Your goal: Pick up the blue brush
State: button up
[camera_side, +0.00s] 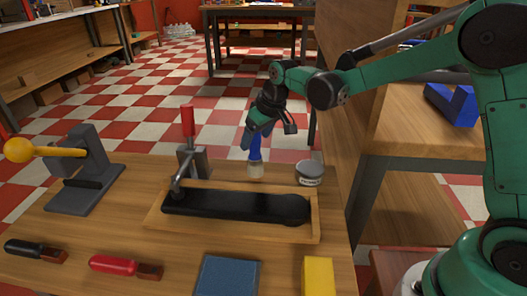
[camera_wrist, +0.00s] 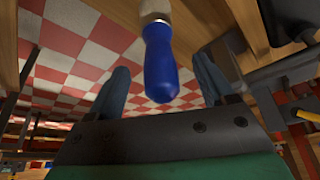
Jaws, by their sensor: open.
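The blue brush (camera_side: 256,150) stands upright near the back edge of the wooden bench, its pale bristle end down. In the wrist view its blue handle (camera_wrist: 160,65) points toward my gripper's palm, and its pale lower part shows at the top. My gripper (camera_side: 260,126) is above the brush at its handle end. In the wrist view my gripper's fingers (camera_wrist: 161,80) are apart, one on each side of the handle, with gaps visible. The side view does not show the far finger clearly.
A grey jar (camera_side: 309,173) stands right of the brush. A red-handled clamp (camera_side: 188,130) rises to its left, and a wooden tray (camera_side: 158,222) with a long black part lies in front. A yellow-handled tool (camera_side: 88,172) stands far left. A wooden shelf unit (camera_side: 420,138) is at right.

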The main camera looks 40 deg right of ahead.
aim_at(254, 144)
jog(key=shift+x, duration=1.55)
jog(key=shift+c, duration=0.3)
grip_shut()
jog(key=shift+r, duration=0.1)
notch_tip(254, 144, up, 20)
